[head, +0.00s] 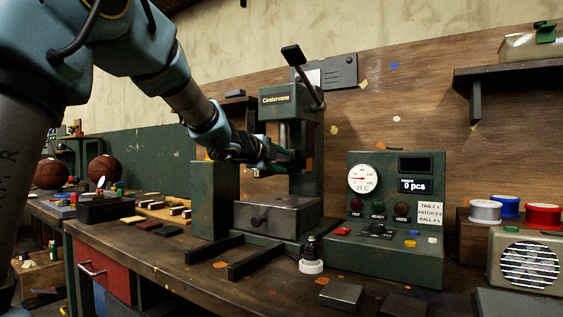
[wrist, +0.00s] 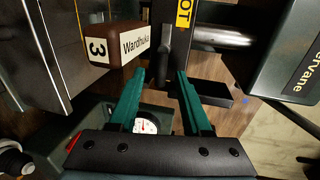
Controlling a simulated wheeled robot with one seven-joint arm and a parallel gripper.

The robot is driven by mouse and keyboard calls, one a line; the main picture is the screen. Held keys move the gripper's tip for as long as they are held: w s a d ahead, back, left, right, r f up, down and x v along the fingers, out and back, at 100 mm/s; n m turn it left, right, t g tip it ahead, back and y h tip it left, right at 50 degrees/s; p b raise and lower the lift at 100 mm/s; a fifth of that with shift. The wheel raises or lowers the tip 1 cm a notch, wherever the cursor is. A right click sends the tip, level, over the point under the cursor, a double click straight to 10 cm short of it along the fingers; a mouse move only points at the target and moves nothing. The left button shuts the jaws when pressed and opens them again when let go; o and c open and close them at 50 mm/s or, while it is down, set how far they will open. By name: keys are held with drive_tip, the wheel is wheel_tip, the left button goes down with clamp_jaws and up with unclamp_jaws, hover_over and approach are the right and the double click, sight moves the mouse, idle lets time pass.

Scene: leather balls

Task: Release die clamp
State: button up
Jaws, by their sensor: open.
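The green press (head: 290,100), lettered "Cindervane", stands on the bench. In the wrist view a brown die (wrist: 112,46) with labels "3" and "Wardhuka" sits beside a dark holder (wrist: 172,45) bearing a yellow label ending "OT". A black lever-like piece (wrist: 215,92) sticks out near the holder; it looks like the die clamp, but I cannot tell its setting. My gripper (wrist: 161,73) is open, its green fingers pointing at the holder, with nothing seen held. In the head view my gripper (head: 288,158) is at the press opening, which hides the die and clamp.
The press's lower block (head: 277,215) lies below the opening, and its long handle (head: 305,70) rises above. A control box (head: 395,215) with a dial stands right of the press. A small stamp-like tool (head: 311,258) stands in front. Wooden pieces (head: 160,213) lie left.

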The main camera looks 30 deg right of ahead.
drive_tip(key=v, duration=1)
drive_tip(key=shift+a, duration=0.15)
drive_tip(key=shift+s, duration=0.15)
